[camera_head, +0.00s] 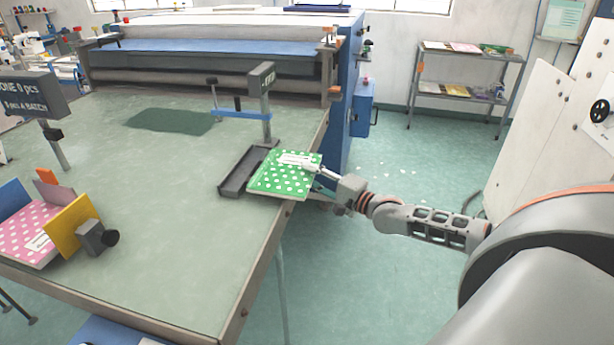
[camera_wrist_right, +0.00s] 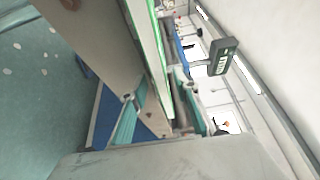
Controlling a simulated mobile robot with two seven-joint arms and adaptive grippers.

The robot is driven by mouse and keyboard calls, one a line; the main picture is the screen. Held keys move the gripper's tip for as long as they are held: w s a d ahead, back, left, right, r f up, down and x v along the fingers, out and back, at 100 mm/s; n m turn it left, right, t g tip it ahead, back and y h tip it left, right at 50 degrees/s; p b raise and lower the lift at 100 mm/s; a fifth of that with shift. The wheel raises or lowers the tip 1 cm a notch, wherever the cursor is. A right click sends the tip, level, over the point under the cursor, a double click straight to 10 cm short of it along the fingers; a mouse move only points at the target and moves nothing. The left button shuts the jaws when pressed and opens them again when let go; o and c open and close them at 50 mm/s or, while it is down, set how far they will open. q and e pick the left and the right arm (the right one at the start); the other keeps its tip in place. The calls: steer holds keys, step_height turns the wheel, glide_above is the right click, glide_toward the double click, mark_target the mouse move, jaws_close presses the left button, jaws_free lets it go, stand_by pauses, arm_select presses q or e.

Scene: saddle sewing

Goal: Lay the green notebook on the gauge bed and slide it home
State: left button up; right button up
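The green notebook (camera_head: 272,182) has white dots and a pale label. In the head view it lies at the right edge of the table, its left side beside or over the dark gauge bed (camera_head: 234,181) and its near right corner past the table edge. My right gripper (camera_head: 314,168) is at the notebook's right edge, one finger above it. Contact is partly hidden. My left gripper is out of view.
A post with a small display (camera_head: 262,78) stands behind the gauge bed. A pink dotted notebook (camera_head: 30,232) sits among coloured dividers at left. A dark sign (camera_head: 32,95) stands at far left. A large machine (camera_head: 210,50) closes the table's far side. The table's middle is clear.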

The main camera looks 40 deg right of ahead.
steer(key=s+d, duration=0.3)
steer(key=s, duration=0.1)
steer(key=shift+d, duration=0.2)
stand_by(0.6)
stand_by(0.4)
